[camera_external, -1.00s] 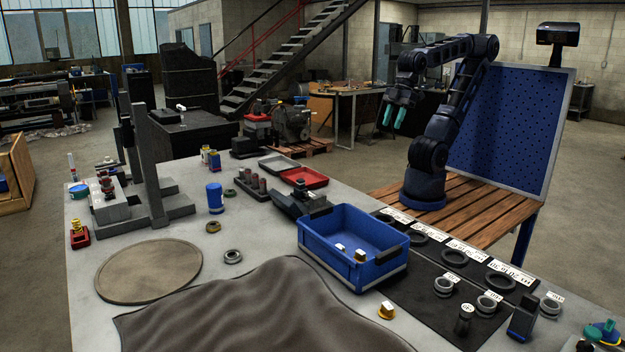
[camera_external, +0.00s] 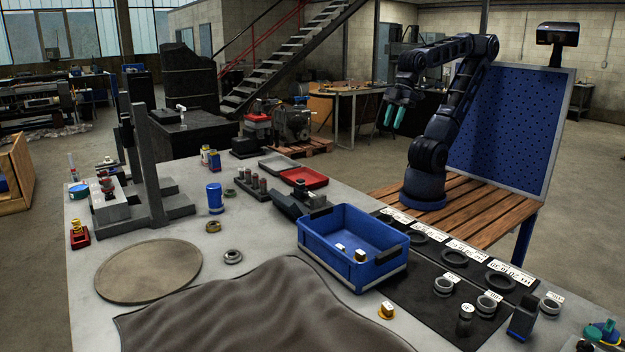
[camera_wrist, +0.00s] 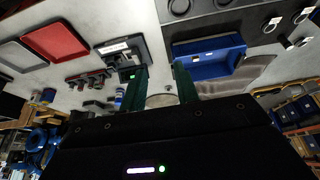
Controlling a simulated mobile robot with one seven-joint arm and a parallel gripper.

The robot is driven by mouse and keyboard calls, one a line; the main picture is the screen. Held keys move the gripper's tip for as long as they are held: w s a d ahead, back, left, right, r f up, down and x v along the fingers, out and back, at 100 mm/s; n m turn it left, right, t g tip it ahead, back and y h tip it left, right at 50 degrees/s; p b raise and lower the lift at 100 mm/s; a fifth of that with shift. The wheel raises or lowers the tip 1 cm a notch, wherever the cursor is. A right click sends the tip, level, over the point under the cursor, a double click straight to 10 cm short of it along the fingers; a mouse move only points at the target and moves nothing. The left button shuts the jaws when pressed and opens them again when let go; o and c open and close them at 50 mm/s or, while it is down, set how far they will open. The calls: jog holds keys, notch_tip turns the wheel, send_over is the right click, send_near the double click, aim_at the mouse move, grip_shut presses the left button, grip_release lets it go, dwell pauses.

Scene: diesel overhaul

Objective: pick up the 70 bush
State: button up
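Several grey ring-shaped bushes with small white tags stand at the front right of the bench, among them a left one (camera_external: 443,287), a middle one (camera_external: 487,305) and a right one (camera_external: 550,307). The tags are too small to read, so I cannot tell which is the 70 bush. Small tagged rings also show at the upper right of the wrist view (camera_wrist: 271,23). My gripper (camera_external: 394,116) hangs beyond the far side of the bench, well away from the bushes. Its two green fingers stand apart with nothing between them in the wrist view (camera_wrist: 160,86).
A blue bin (camera_external: 340,268) holding small parts stands left of the black mat (camera_external: 410,285), which carries dark rings and white labels. A grey cloth (camera_external: 250,315) and a round disc (camera_external: 148,272) lie at the front left. A red tray (camera_external: 304,177) lies at the back.

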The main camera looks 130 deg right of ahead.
jog(key=w+a+n+g, duration=0.1)
jog(key=w+a+n, duration=0.5)
jog(key=w, duration=0.4)
jog(key=n+g, duration=0.4)
jog(key=n, duration=0.8)
send_over(441, 281)
jog(key=w+a, duration=0.2)
notch_tip(441, 281, down, 24)
jog(key=shift+w+d+f, duration=0.1)
jog(key=shift+w+f, duration=0.05)
jog(key=shift+f, duration=0.85)
jog(key=shift+w+d+f, duration=0.1)
jog(key=shift+w+f, duration=0.05)
jog(key=shift+f, duration=0.8)
jog(key=shift+w+d+f, duration=0.1)
jog(key=shift+w+f, duration=0.05)
jog(key=shift+f, duration=0.85)
grip_shut()
